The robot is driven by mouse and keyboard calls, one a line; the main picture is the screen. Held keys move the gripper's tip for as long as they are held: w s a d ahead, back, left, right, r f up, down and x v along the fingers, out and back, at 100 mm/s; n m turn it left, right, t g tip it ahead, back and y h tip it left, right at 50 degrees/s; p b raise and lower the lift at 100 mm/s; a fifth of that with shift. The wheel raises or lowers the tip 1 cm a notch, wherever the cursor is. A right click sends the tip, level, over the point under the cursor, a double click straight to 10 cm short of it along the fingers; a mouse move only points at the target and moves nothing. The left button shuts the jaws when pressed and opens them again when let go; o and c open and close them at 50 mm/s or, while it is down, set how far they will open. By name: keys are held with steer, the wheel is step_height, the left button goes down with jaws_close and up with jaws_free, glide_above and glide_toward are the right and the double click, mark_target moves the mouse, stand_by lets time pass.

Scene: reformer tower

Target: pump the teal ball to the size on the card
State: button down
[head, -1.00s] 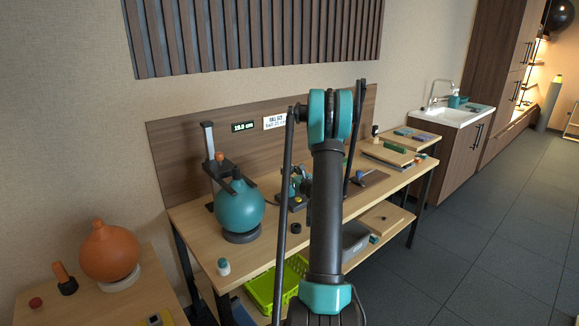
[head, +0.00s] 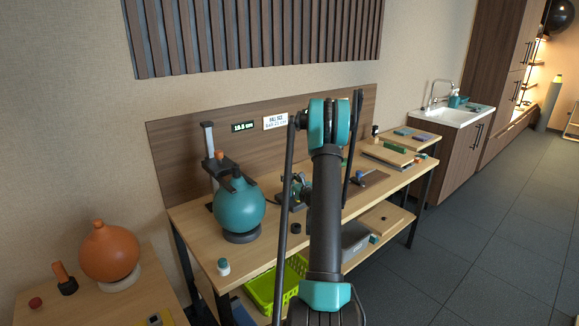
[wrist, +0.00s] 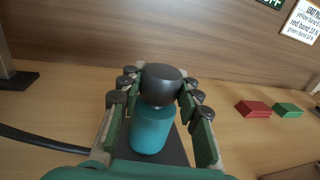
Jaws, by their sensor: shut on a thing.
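In the wrist view, the pump (wrist: 152,128) is a teal cylinder with a black rounded knob (wrist: 161,84) on top, standing on a dark plate. My gripper (wrist: 160,92) is shut around the knob. In the head view, my arm partly hides the gripper and pump.
An orange ball (head: 110,252) on a side table is at left. A black hose (wrist: 50,143) runs left from the pump. Red (wrist: 253,108) and green (wrist: 287,109) blocks lie to its right.

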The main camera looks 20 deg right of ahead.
steer(key=shift+r, duration=2.05)
steer(key=shift+f, duration=2.05)
